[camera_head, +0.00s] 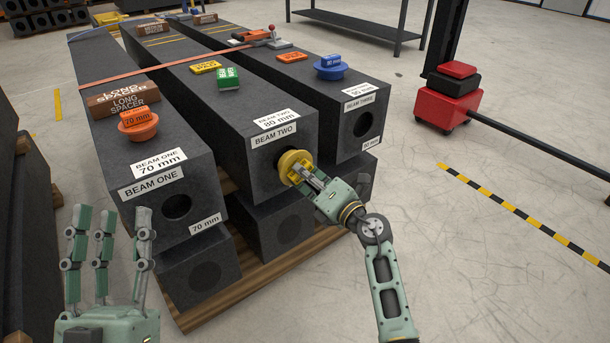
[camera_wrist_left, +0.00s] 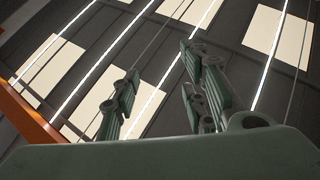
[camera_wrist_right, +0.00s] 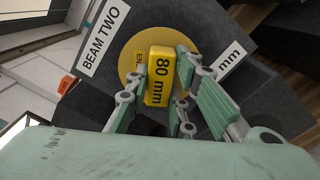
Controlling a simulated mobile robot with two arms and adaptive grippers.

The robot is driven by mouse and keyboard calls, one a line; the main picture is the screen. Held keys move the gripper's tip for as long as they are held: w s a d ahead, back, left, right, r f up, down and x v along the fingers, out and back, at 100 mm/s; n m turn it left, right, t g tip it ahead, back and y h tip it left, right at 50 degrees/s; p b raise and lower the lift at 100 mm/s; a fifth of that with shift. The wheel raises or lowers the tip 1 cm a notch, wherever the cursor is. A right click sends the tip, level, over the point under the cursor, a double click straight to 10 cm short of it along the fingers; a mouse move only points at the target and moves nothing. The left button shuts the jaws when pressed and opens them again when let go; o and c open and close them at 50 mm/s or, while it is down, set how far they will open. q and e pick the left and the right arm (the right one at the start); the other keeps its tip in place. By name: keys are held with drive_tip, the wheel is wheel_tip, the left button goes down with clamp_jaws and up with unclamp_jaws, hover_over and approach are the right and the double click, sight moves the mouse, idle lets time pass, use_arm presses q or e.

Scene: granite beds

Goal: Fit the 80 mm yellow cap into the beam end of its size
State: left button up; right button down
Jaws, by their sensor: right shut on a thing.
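The yellow 80 mm cap (camera_head: 291,161) is at the front end of the middle beam, labelled BEAM TWO (camera_head: 240,143) and 80 mm. Its round flange covers most of the bore; I cannot tell how deep it sits. My right gripper (camera_head: 306,176) is shut on the cap's handle. In the right wrist view, the fingers (camera_wrist_right: 160,88) are on both sides of the yellow handle (camera_wrist_right: 160,65) marked 80 mm, with the flange (camera_wrist_right: 131,58) behind it against the beam face. My left gripper (camera_head: 104,238) is open and empty, fingers up, in front of beam one.
Beam one (camera_head: 128,124) has an open 70 mm bore and an orange 70 mm cap (camera_head: 138,122) on top.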

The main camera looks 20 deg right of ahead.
use_arm(q)
drive_tip(key=shift+w, duration=0.1)
drive_tip(key=shift+w+f+g+y+p, duration=0.2)
drive_tip(key=shift+w+f+g, duration=0.25)
drive_tip(key=shift+f, duration=0.25)
drive_tip(key=shift+w+f+g+y+p, duration=0.15)
drive_tip(key=shift+w+f+g, duration=0.25)
drive_tip(key=shift+f, duration=0.3)
drive_tip(key=shift+w+f+g+y+p, duration=0.15)
drive_tip(key=shift+w+f+g+y, duration=0.1)
drive_tip(key=shift+f+g, duration=0.4)
drive_tip(key=shift+w+f+g+y+p, duration=0.15)
drive_tip(key=shift+w+f+g, duration=0.15)
drive_tip(key=shift+f, duration=0.65)
drive_tip(key=shift+r, duration=0.3)
use_arm(e)
drive_tip(key=shift+w+a, duration=0.2)
drive_tip(key=shift+w, duration=0.3)
use_arm(q)
drive_tip(key=shift+s, duration=0.2)
use_arm(e)
drive_tip(key=shift+x, duration=1.25)
use_arm(q)
drive_tip(key=shift+r+t+h, duration=0.3)
drive_tip(key=shift+h, duration=0.05)
use_arm(e)
drive_tip(key=shift+w, duration=0.25)
